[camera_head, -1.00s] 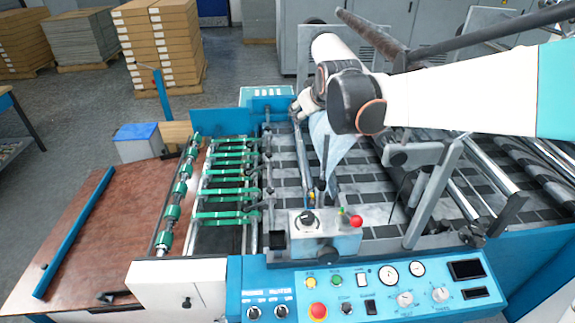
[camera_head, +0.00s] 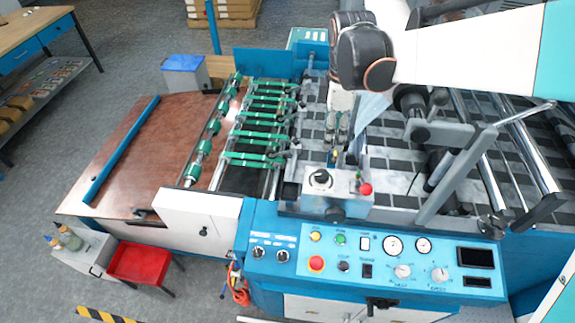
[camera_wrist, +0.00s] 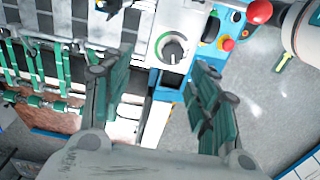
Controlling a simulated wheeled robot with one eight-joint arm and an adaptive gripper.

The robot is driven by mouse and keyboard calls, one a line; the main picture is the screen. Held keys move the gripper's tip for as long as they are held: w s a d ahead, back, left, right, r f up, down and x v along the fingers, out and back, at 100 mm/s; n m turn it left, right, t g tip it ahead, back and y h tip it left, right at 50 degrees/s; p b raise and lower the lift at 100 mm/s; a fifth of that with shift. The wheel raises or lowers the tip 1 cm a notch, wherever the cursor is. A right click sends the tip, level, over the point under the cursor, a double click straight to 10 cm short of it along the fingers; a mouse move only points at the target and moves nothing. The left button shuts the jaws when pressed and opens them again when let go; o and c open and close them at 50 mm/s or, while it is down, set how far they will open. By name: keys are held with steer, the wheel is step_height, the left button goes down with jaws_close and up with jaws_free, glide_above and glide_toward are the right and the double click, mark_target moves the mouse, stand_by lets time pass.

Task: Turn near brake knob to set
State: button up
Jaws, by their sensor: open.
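A black round knob (camera_head: 321,178) sits on top of a white box (camera_head: 350,186) at the near edge of the machine.
The blue control panel (camera_head: 375,262) with gauges, dials and a red button (camera_head: 316,263) lies in front of the box. Green-clipped bars (camera_head: 255,135) are on the left and metal rollers (camera_head: 500,165) on the right. A red stool (camera_head: 138,262) stands on the floor.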

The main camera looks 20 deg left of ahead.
mark_target(323, 174)
steer(key=shift+n, duration=0.3)
steer(key=s+f, duration=0.1)
steer(key=f, duration=0.3)
steer(key=s+f, duration=0.1)
steer(key=f, duration=0.3)
steer(key=s+f, duration=0.1)
steer(key=f, duration=0.4)
steer(key=shift+a, duration=0.25)
steer(key=shift+r, duration=0.1)
steer(key=c, duration=1.1)
